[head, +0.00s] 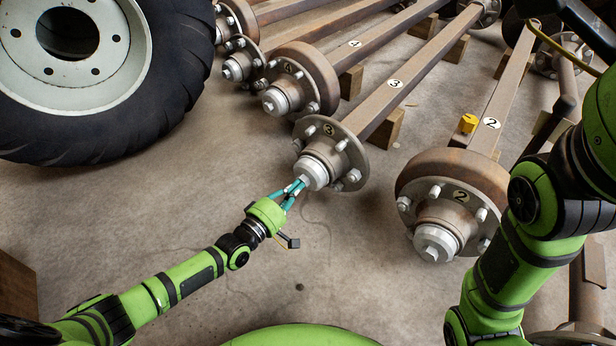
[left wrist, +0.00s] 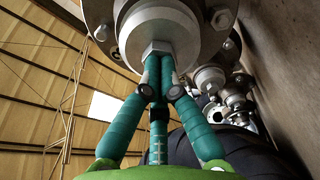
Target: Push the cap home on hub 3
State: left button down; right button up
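Hub 3 (head: 349,152) is a round studded flange with a "3" label, on the end of the axle marked 3 (head: 393,88). Its silver cap (head: 312,173) sits at the hub's centre, facing me; I cannot tell whether a gap is left behind its rim. The cap's hex nub (left wrist: 157,48) shows in the left wrist view. My left gripper (head: 295,188) has its teal fingers drawn together, tips at the nub, touching or nearly touching it. They appear closed in front of the nub rather than around it. My right arm is at the right; its gripper is out of view.
Hub 2 (head: 452,198) stands to the right, with a yellow block (head: 468,123) on its axle. Hub 4 (head: 300,82) is behind to the left. A large tyre (head: 165,75) stands at upper left. Wooden blocks (head: 387,128) support the axles. The floor in front is clear.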

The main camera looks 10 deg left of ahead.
pick_arm(q)
jog(key=shift+w+d, duration=0.1)
jog(key=shift+w, duration=0.1)
jog(key=shift+s, duration=0.1)
jog(key=p+v, duration=0.1)
jog(key=v, duration=0.3)
jog(key=shift+p, duration=0.35)
